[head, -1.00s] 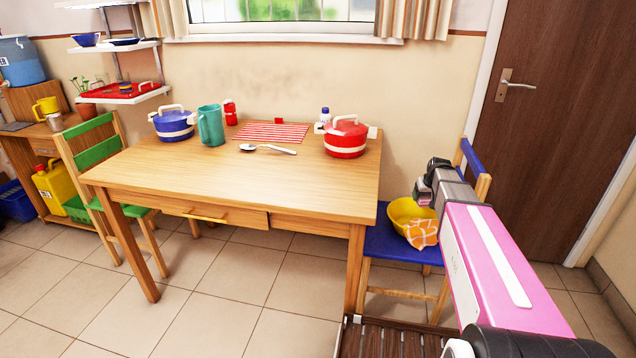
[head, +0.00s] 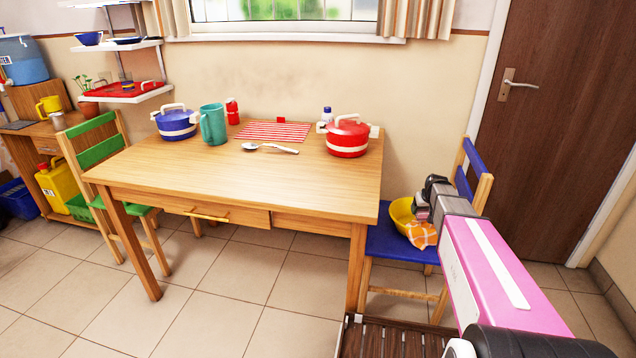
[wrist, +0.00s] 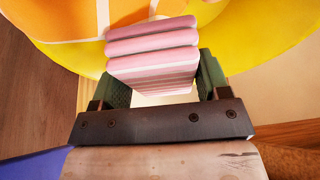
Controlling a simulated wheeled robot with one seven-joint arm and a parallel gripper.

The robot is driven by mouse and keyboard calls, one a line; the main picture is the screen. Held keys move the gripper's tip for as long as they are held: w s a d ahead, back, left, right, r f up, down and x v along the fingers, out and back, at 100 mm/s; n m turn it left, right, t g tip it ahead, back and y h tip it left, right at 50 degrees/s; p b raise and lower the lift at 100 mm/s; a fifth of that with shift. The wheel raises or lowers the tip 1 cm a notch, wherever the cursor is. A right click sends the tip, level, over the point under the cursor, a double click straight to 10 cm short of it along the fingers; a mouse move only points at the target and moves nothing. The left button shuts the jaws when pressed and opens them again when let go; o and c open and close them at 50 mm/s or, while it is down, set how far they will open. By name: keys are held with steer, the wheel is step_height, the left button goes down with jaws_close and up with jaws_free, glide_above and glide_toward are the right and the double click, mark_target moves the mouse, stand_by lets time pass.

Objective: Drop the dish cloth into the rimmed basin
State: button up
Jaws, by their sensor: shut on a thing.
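A folded pink-and-white striped cloth (wrist: 153,50), seemingly the dish cloth, is held between the two green-padded fingers of my gripper (wrist: 162,80). In the head view the cloth (head: 421,207) shows as a small pink patch at my gripper (head: 430,195). The yellow basin (head: 399,210) stands on the blue chair seat, and my gripper and the cloth overlap its right side in that view. In the wrist view the basin (wrist: 262,35) lies behind and beyond the cloth. I cannot tell the cloth's exact height above it.
An orange checked cloth (head: 422,235) hangs over the basin's near rim. The blue chair (head: 385,240) stands right of the wooden table (head: 200,180). On the table are a red pot (head: 347,140), a blue pot (head: 176,124) and a spoon (head: 268,148).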

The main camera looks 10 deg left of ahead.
steer(key=o, duration=1.1)
steer(key=v, duration=1)
steer(key=shift+r, duration=0.35)
steer(key=shift+s, duration=0.25)
steer(key=s+f+m+g, duration=0.1)
steer(key=s+f, duration=0.3)
steer(key=s, duration=0.9)
steer(key=s+a+f+m+g+h, duration=0.1)
steer(key=s+f+g, duration=0.2)
steer(key=s, duration=1.1)
steer(key=shift+f+m, duration=0.4)
steer(key=shift+f, duration=0.3)
